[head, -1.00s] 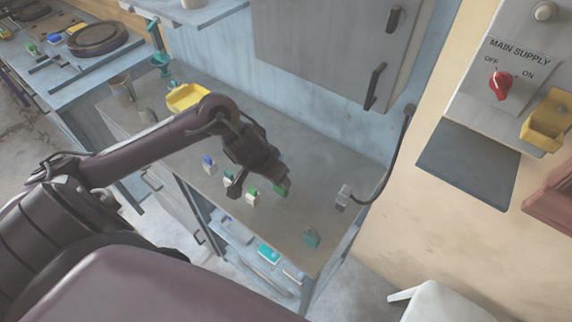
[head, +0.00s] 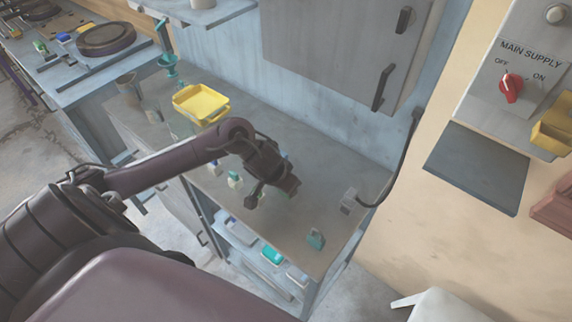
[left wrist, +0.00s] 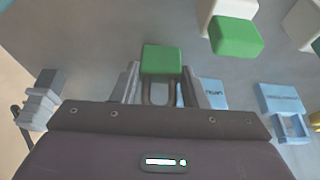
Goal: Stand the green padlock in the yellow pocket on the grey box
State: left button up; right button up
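The green padlock (left wrist: 161,60) is in the left wrist view, its grey shackle (left wrist: 158,92) between the fingers of my left gripper (left wrist: 162,78). The fingers stand close on both sides of it, and I see no firm grip. In the head view my left gripper (head: 287,188) is low over the grey worktop and hides most of the padlock. The grey box (head: 525,50), marked MAIN SUPPLY with a red switch, is on the wall at the right. The yellow pocket (head: 552,128) is at its lower right, partly cut off. My right gripper is not in view.
Pale blocks with green (head: 235,180) and blue tops stand left of my gripper. A teal object (head: 316,238) is near the worktop's front edge. A grey plug (head: 350,203) with a cable is right. A yellow tray (head: 200,103) is behind. A dark shelf (head: 475,168) is under the box.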

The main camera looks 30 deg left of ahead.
pick_arm(q)
jog(key=c, duration=0.4)
jog(key=shift+r, duration=0.1)
notch_tip(320, 180, up, 20)
jog(key=p, duration=0.8)
